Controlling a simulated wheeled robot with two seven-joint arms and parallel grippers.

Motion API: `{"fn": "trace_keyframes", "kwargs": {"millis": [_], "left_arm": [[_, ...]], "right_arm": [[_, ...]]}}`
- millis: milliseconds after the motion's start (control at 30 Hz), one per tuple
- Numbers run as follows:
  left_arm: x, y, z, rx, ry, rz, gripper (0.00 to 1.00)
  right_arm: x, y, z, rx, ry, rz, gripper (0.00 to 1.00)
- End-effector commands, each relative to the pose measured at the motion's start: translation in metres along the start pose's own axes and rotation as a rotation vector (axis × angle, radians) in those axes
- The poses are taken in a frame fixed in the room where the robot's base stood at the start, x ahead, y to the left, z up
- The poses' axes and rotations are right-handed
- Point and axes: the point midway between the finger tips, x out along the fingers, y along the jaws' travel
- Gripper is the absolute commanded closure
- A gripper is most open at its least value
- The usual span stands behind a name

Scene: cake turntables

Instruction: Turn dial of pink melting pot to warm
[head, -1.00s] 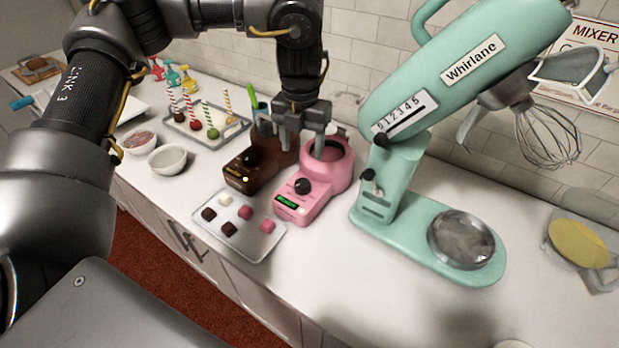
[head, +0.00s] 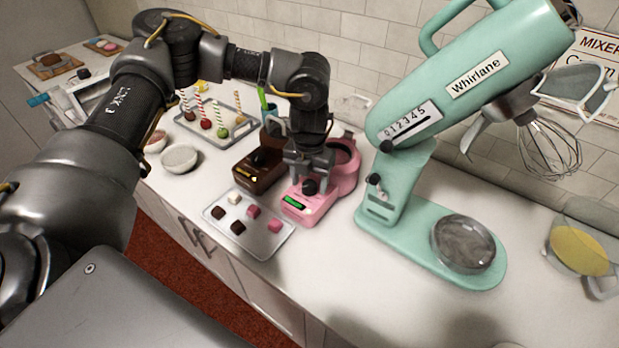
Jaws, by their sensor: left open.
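The pink melting pot (head: 322,203) stands on the counter left of the mixer. Its black dial (head: 310,187) sits on the front panel above a small green display (head: 294,201). My left gripper (head: 309,178) is open, pointing down, with its fingertips at or just above the dial. I cannot tell whether the fingers touch it. The gripper and wrist hide part of the pot's bowl. The dial's setting is too small to read. My right gripper is not in view.
A brown melting pot (head: 253,178) stands close left of the pink one. A tray (head: 268,247) of chocolates and pink pieces lies in front. The mint mixer (head: 385,211) stands right.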

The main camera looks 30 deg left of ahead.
Motion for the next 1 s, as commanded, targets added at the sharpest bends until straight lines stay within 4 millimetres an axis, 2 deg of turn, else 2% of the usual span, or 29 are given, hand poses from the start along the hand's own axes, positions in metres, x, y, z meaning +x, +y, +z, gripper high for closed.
{"fn": "trace_keyframes", "kwargs": {"millis": [233,500,600,1000], "left_arm": [[0.0009,-0.0002,0.0001,0.0,0.0,0.0,0.41],[0.0006,-0.0001,0.0001,0.0,0.0,0.0,0.76],[0.0006,-0.0001,0.0001,0.0,0.0,0.0,0.86],[0.0003,-0.0005,0.0003,-0.103,0.0,-0.002,0.86]], "right_arm": [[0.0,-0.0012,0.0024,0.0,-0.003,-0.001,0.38],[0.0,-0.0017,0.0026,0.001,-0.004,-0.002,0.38],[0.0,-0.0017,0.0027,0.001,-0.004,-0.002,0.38],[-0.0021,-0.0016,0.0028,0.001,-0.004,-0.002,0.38]]}}
